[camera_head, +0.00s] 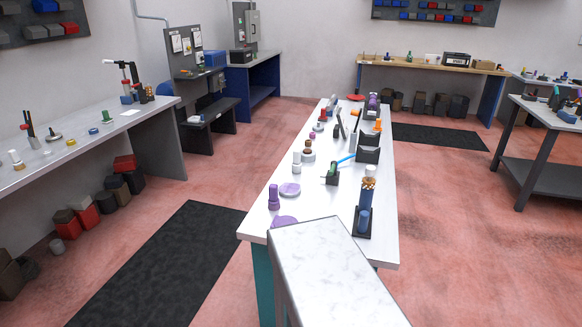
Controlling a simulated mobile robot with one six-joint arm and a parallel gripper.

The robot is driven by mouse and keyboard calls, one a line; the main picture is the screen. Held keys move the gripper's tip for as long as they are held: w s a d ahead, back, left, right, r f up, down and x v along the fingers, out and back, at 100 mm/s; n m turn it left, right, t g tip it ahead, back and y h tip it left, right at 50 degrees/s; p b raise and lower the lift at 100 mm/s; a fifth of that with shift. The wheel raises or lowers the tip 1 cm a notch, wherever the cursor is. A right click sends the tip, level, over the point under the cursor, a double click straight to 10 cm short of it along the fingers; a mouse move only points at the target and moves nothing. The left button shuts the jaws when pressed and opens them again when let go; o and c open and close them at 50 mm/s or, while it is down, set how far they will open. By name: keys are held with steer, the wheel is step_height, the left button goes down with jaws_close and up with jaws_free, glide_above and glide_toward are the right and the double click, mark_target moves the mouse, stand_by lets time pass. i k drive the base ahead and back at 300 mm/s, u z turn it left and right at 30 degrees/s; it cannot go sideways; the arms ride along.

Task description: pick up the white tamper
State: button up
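A small upright white piece (297,161), which looks like the white tamper, stands on the left half of the long white middle table (252,222). It is apart from the purple upright piece (273,197) nearer me and from the brown-topped piece (308,152) just behind it. A similar small pale piece (15,160) stands on the left wall bench, too small to identify for sure. My gripper is not in view.
Open floor lies on both sides, with a black mat (160,265) at left.

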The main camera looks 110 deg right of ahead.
mark_target(296, 166)
steer(key=z, duration=0.1)
steer(key=i, duration=0.8)
steer(key=z, duration=4.6)
steer(key=i, duration=0.1)
steer(key=u, duration=2.7)
steer(key=k, duration=0.2)
steer(key=z, duration=2.05)
